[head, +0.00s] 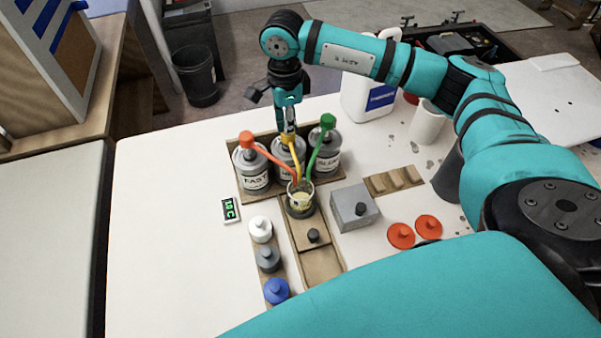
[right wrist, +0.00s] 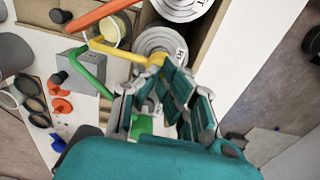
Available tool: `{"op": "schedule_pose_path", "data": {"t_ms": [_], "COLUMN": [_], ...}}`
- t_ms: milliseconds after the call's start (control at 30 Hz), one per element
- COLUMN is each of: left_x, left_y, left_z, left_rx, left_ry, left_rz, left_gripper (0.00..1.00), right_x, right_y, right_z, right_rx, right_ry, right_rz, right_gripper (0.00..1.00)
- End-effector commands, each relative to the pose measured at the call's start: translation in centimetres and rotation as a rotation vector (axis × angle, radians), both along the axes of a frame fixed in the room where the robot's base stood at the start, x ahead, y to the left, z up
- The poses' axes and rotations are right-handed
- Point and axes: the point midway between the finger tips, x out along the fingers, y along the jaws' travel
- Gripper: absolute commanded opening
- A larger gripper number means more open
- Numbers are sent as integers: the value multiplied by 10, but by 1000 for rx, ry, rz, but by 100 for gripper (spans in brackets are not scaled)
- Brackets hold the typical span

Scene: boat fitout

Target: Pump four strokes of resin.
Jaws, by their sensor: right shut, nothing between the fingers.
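Three grey pump cans stand in a wooden rack: one marked FAST with an orange pump (head: 245,141), one in the middle with a yellow pump (head: 290,150), and one apparently marked SLOW with a green pump (head: 327,122). The three spouts meet over a clear cup (head: 301,207) with yellowish contents; the cup also shows in the right wrist view (right wrist: 112,30). My right gripper (head: 288,129) is shut and empty, pointing down at the yellow pump's head. Whether it touches the head I cannot tell. The yellow pump also shows in the right wrist view (right wrist: 115,50). My left gripper is not in view.
A small green-lit display (head: 230,210) lies left of the cup. White, grey and blue knobbed pieces (head: 267,258) line a wooden strip. A grey block (head: 354,207) and orange discs (head: 401,236) lie to the right. A white jug (head: 367,100) stands behind. The table's left side is clear.

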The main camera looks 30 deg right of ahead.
Motion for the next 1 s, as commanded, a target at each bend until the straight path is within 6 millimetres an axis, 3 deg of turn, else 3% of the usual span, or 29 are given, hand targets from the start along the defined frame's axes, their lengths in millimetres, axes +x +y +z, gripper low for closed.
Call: {"op": "schedule_pose_path", "data": {"t_ms": [600,1000], "left_x": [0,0], "left_y": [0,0], "left_z": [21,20], "left_rx": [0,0], "left_ry": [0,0], "left_rz": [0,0], "left_gripper": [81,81], "right_x": [0,0], "right_y": [0,0], "right_z": [38,39], "right_rx": [1,0], "right_ry": [0,0], "right_rz": [0,0], "right_gripper": [0,0]}}
